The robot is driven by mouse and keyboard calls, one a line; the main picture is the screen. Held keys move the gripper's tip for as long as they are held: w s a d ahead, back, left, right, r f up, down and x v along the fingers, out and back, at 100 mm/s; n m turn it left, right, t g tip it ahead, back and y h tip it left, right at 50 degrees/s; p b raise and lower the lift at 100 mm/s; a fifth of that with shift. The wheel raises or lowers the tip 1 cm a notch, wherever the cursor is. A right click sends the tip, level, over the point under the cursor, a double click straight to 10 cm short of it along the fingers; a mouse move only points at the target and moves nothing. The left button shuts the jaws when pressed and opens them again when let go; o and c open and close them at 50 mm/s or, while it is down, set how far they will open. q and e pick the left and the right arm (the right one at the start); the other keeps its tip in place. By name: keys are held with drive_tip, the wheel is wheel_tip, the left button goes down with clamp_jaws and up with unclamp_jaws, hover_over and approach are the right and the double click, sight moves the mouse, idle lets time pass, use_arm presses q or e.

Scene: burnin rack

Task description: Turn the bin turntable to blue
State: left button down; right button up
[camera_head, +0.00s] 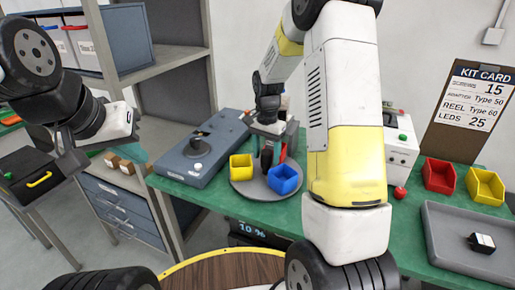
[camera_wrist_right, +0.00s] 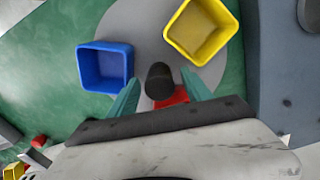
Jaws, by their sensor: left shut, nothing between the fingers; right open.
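The bin turntable (camera_head: 262,193) is a grey disc on the green bench with a yellow bin (camera_head: 241,167), a blue bin (camera_head: 283,179) and a red bin (camera_wrist_right: 172,97), the last mostly hidden behind my right gripper. A dark upright knob (camera_wrist_right: 159,82) stands at its middle. In the head view the blue bin is at the front right and the yellow bin at the left. My right gripper (camera_wrist_right: 160,88) is open over the disc, its teal fingers on either side of the knob; I cannot tell whether they touch it. My left gripper (camera_head: 137,158) is shut and empty, away at the left.
A blue-grey box with a knob (camera_head: 205,150) lies left of the turntable. A white device with a green button (camera_head: 401,150), red and yellow bins (camera_head: 438,175) and a grey tray (camera_head: 450,245) are at the right. My right arm blocks the middle.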

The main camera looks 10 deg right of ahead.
drive_tip(key=shift+f, duration=0.65)
clamp_jaws()
idle(1.0)
